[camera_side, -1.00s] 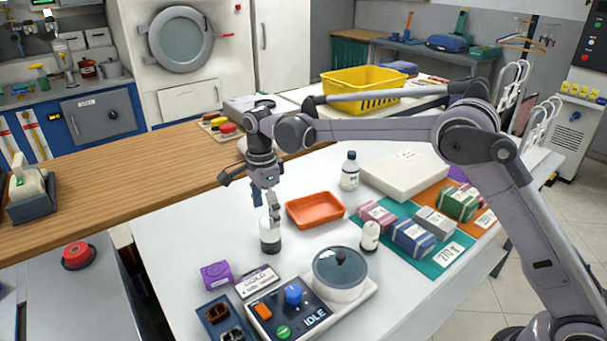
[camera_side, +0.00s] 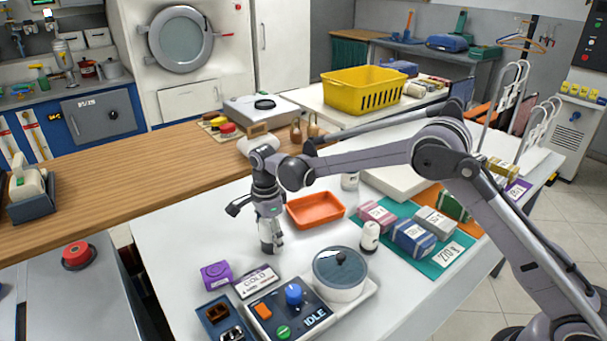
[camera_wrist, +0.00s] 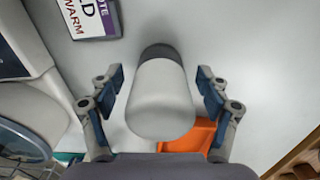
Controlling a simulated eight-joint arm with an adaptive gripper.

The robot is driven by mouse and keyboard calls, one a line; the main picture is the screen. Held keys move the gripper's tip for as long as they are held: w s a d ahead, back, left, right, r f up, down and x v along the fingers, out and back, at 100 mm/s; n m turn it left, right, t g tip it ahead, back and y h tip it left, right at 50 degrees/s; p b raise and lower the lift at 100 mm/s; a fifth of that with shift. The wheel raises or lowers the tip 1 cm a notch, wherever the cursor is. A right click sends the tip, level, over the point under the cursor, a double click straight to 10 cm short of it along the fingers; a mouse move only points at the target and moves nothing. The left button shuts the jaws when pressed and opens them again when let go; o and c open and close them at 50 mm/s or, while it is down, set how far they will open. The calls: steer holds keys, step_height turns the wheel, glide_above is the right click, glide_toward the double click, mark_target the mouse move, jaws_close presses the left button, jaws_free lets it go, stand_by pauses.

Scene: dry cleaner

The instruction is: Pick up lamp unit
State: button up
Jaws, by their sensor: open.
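A white cylinder (camera_side: 265,229) with a dark end, which I take to be the lamp unit, stands on the white table left of the orange tray. My gripper (camera_side: 271,247) points down over it, with the fingers around it and hiding much of it in the side view. In the wrist view the cylinder (camera_wrist: 160,100) lies between the two fingers of my gripper (camera_wrist: 160,77). The fingers are open, with a gap on each side of the cylinder.
The orange tray (camera_side: 315,210) lies close behind and right. A small white bottle (camera_side: 370,237) is to the right. The table left of my gripper is clear.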

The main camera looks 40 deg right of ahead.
steer(key=c, duration=1.3)
steer(key=shift+r, duration=0.1)
